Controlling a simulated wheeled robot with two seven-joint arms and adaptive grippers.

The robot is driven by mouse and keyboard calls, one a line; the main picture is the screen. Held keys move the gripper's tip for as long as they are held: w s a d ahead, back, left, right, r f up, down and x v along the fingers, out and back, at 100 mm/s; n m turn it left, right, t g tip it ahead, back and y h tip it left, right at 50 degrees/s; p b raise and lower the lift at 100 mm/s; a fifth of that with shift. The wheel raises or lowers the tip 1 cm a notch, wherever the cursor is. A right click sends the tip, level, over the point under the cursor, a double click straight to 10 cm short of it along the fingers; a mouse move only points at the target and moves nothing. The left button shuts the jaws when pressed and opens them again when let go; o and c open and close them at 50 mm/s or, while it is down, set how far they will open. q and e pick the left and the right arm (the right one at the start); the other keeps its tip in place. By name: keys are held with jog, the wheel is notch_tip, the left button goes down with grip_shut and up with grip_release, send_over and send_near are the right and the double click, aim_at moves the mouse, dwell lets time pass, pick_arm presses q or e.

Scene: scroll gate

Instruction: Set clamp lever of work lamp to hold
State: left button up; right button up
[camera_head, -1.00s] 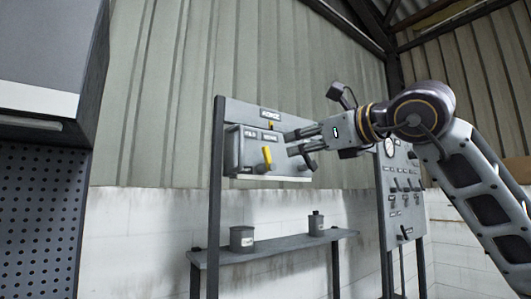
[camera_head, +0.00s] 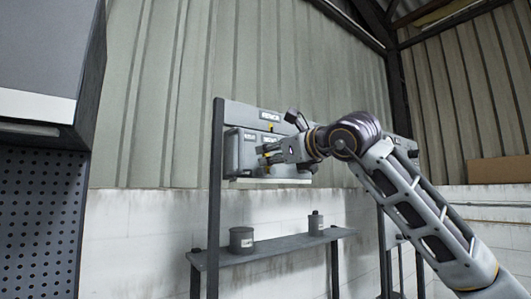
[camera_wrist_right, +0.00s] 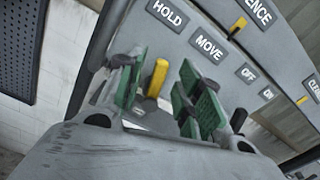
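The yellow clamp lever (camera_wrist_right: 157,78) stands on the grey panel (camera_wrist_right: 230,70) below the HOLD label (camera_wrist_right: 168,13) and the MOVE label (camera_wrist_right: 208,48). My right gripper (camera_wrist_right: 165,88) is open, with one green-padded finger on each side of the lever and a visible gap to it. In the head view my right gripper (camera_head: 268,153) is at the front of the panel box (camera_head: 236,150) and hides most of the lever. Which label the lever points to is hard to tell. My left gripper is in neither view.
A black knob (camera_wrist_right: 238,119) sits right of the fingers, under the OFF (camera_wrist_right: 247,74) and ON labels. Another yellow marker (camera_wrist_right: 238,26) is above. A shelf (camera_head: 270,244) with two grey canisters hangs lower in the frame. A dark cabinet (camera_head: 40,150) stands left.

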aim_at(267, 154)
jog(key=shift+w+a, duration=0.4)
jog(key=shift+w, duration=0.1)
jog(key=shift+w+a, duration=0.35)
jog(key=shift+w, duration=0.25)
jog(key=shift+w+a, duration=0.15)
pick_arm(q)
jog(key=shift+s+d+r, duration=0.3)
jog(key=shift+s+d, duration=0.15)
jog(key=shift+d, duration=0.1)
pick_arm(e)
grip_shut()
